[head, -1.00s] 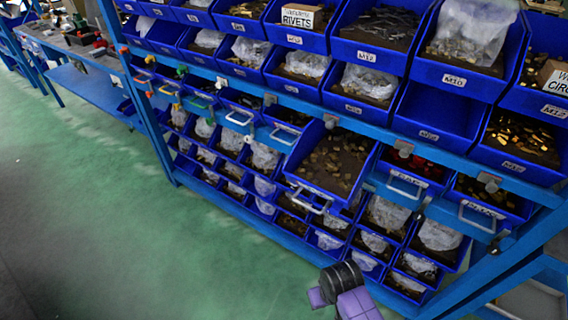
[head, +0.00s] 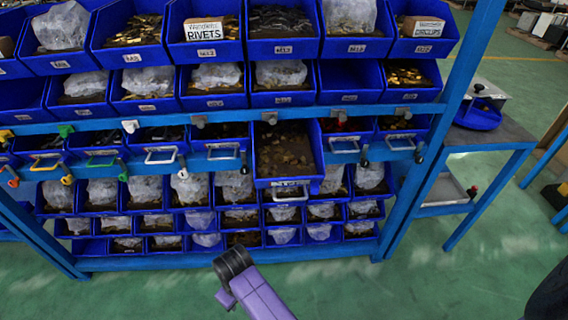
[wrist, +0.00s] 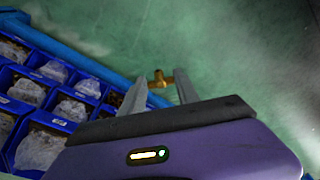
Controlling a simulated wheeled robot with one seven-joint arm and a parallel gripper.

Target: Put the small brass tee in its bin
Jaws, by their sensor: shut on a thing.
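The small brass tee (wrist: 159,77) shows in the wrist view between the tips of my gripper (wrist: 161,83), which is shut on it. The tee is held over green floor, with bins at the left of that view. In the head view only a purple and black part of my arm shows at the bottom, in front of the rack; the fingers and the tee cannot be made out there. A blue drawer bin (head: 262,165) is pulled out from the rack's middle row, with brass-coloured pieces inside. I cannot tell which bin is the tee's.
The blue rack (head: 120,262) holds several rows of labelled bins. One upper bin (head: 350,82) looks empty. Drawer handles stick out along the middle row. A grey table (head: 490,135) stands at the right. The green floor (head: 420,285) in front is clear.

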